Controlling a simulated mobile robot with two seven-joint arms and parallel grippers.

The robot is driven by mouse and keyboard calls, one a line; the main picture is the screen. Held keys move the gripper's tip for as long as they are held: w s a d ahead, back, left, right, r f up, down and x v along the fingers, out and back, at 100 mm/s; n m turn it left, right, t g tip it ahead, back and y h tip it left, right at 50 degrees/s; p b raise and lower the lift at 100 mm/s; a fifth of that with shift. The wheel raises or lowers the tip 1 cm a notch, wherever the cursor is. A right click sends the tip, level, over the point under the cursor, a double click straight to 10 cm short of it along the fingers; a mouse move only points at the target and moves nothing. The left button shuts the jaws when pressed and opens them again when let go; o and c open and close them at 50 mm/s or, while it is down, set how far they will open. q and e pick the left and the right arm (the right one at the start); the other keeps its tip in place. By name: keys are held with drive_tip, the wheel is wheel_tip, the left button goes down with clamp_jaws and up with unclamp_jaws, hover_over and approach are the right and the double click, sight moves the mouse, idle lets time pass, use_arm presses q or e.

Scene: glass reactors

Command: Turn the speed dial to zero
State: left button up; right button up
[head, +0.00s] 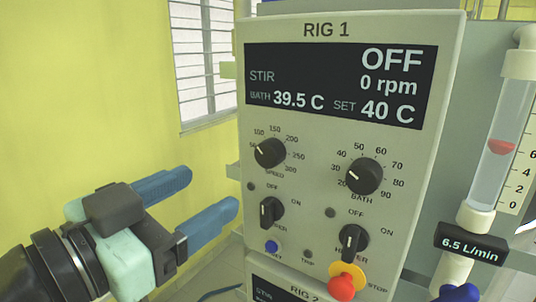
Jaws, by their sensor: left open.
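The speed dial (271,153) is a round black knob on the upper left of the light grey RIG 1 panel (320,190). Its white pointer mark appears on its left side, near the low end of the scale; the exact value is too small to read. The display (340,85) reads OFF, 0 rpm, bath 39.5 C, set 40 C. My left gripper (212,190) is open and empty, its two blue fingers left of the panel, apart from the dial and a little lower in the picture. My right gripper is not in view.
The bath dial (364,176) sits right of the speed dial. Below are the stirrer switch (271,212), heater switch (353,242), blue reset button (271,247) and red stop button (341,287). A flow meter tube (498,150) stands at right. Yellow wall is behind my gripper.

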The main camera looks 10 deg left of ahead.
sight(263, 159)
use_arm(q)
drive_tip(key=p+x, duration=0.3)
drive_tip(key=x, duration=0.9)
drive_tip(key=shift+w, duration=0.1)
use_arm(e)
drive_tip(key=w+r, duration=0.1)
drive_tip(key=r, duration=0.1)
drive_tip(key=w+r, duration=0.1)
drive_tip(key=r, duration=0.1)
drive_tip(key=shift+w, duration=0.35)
use_arm(q)
drive_tip(key=c, duration=1.1)
